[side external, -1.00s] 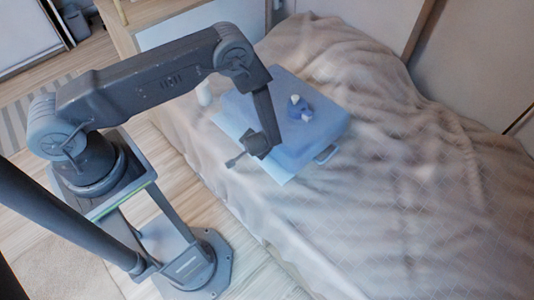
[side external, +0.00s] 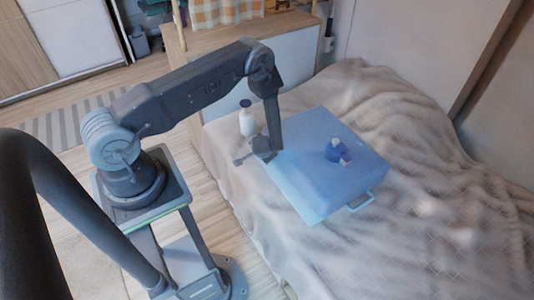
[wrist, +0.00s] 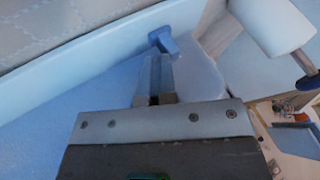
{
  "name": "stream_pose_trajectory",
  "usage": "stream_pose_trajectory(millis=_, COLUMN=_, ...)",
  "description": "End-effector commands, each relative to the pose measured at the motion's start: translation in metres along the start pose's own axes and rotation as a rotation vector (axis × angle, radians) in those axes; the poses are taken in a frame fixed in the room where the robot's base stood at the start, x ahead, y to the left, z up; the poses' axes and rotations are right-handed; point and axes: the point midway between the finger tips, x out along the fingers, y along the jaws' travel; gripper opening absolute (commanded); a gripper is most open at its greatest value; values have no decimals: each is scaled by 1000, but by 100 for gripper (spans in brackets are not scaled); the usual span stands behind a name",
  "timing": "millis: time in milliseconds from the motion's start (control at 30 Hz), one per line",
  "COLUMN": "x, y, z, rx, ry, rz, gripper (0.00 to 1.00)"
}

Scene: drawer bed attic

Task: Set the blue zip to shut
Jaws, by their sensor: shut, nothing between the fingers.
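A pale blue case (side external: 318,170) with a handle lies on the bed in the side view. My gripper (side external: 266,152) is low at the case's left edge, near its far-left corner. In the wrist view my gripper (wrist: 158,68) is shut with nothing between its fingers. A small blue tab (wrist: 163,40), apparently the zip's pull, stands just beyond the fingertips. I cannot tell whether the fingers touch it. The zip's track is not clear in either view.
A white bottle (side external: 247,120) with a dark cap stands just beyond my gripper; it also shows in the wrist view (wrist: 262,25). A small blue-and-white object (side external: 337,151) sits on the case. A rumpled beige blanket (side external: 430,200) surrounds it.

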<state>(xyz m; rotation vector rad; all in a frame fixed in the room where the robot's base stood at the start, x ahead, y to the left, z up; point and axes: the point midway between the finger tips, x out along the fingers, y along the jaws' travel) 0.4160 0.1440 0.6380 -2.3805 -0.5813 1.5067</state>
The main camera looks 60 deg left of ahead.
Motion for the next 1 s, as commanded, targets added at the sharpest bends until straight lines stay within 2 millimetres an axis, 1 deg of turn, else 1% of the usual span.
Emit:
stream_pose_trajectory(millis=233, x=0, y=0, z=0, rx=-1, ry=-1, rz=-2, gripper=0)
stream_pose_trajectory(millis=333, x=-3, y=5, z=0, rx=0, ry=0, rz=-1, gripper=0)
stream_pose_trajectory(millis=467, x=-11, y=21, z=0, rx=3, ry=1, rz=1, gripper=0)
stream_pose_trajectory(millis=567, x=-21, y=40, z=0, rx=5, ry=2, rz=2, gripper=0)
stream_pose_trajectory(millis=600, x=-32, y=37, z=-2, rx=1, ry=3, rz=1, gripper=0)
stream_pose_trajectory(millis=800, x=-78, y=36, z=-2, rx=2, ry=3, rz=1, gripper=0)
stream_pose_trajectory(millis=900, x=-95, y=36, z=-1, rx=2, ry=2, rz=1, gripper=0)
stream_pose_trajectory(millis=1000, x=-108, y=36, z=-1, rx=-1, ry=1, rz=0, gripper=0)
